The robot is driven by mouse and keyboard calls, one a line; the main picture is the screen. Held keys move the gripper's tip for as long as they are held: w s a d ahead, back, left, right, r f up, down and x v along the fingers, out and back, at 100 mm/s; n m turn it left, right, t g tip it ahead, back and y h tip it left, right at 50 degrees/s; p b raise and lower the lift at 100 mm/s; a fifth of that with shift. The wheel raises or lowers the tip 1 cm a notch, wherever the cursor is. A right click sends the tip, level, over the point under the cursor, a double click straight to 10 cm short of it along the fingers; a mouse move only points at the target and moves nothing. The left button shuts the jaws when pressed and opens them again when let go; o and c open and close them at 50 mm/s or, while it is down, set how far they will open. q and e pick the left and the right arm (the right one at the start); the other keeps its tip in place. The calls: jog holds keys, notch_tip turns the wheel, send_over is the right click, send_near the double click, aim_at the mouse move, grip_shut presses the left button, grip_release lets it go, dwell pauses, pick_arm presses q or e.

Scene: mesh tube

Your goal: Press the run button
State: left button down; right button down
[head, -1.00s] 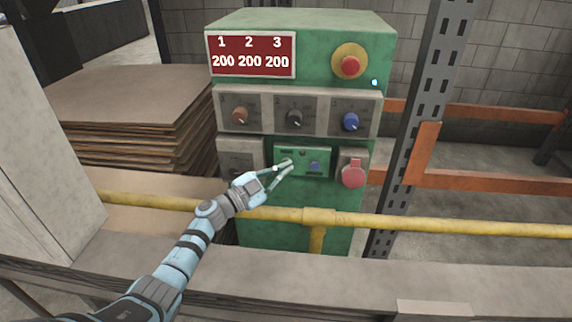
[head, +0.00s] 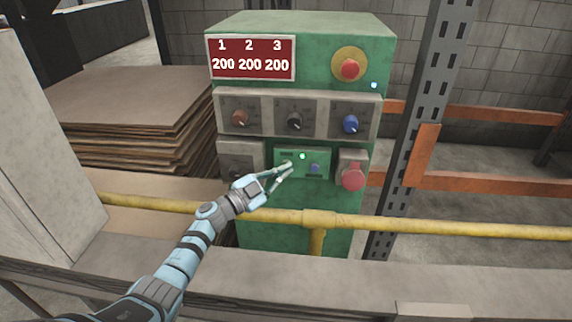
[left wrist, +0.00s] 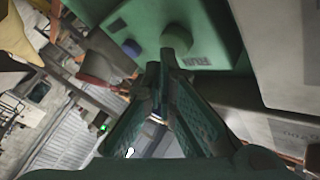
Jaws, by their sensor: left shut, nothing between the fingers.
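The green panel (head: 318,156) on the machine's front carries a lit green lamp (head: 302,156) and a blue button (head: 315,168). In the left wrist view, the round green run button (left wrist: 177,37) sits beside a label reading RUN, with the blue button (left wrist: 131,48) to its left. My left gripper (head: 289,168) is shut and empty at the left part of the panel. In the left wrist view its fingertips (left wrist: 162,62) are just below the run button; I cannot tell whether they touch it. My right gripper is not in view.
A yellow rail (head: 400,223) crosses in front of the green machine (head: 310,24). Three knobs sit above the panel, with a red mushroom button (head: 350,69) higher up and a red switch (head: 353,178) to the right. Stacked sheets (head: 130,100) lie to the left.

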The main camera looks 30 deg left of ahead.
pick_arm(q)
jog(key=s+d+p, duration=0.2)
jog(key=s+p, duration=0.2)
jog(key=s, duration=0.1)
jog(key=shift+s+p, duration=0.4)
dwell(0.6)
